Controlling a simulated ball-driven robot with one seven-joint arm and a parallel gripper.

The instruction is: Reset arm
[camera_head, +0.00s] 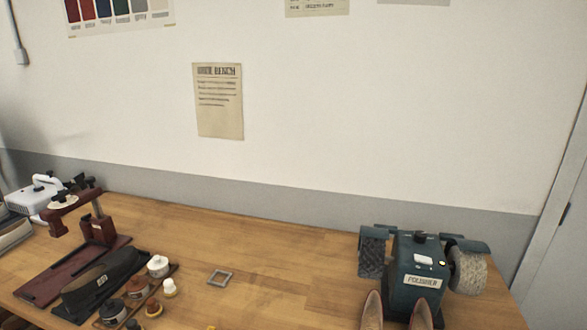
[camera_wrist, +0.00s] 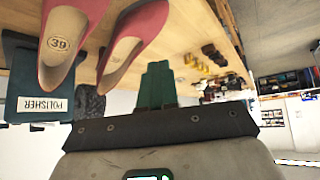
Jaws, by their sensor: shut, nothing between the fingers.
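My gripper (camera_wrist: 157,85) shows in the wrist view as dark green fingers held together, with nothing between them. It is not in the head view. The wrist picture appears upside down, with the wooden bench along the top. A pair of pink-red shoes, one marked 39 (camera_wrist: 60,45) and the other beside it (camera_wrist: 135,40), stands close to the fingers in that view. I cannot tell the exact gap.
The wooden bench (camera_head: 270,250) carries a polisher (camera_head: 418,268) at right, also in the wrist view (camera_wrist: 40,104). A small grey square frame (camera_head: 219,278) lies mid-bench.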

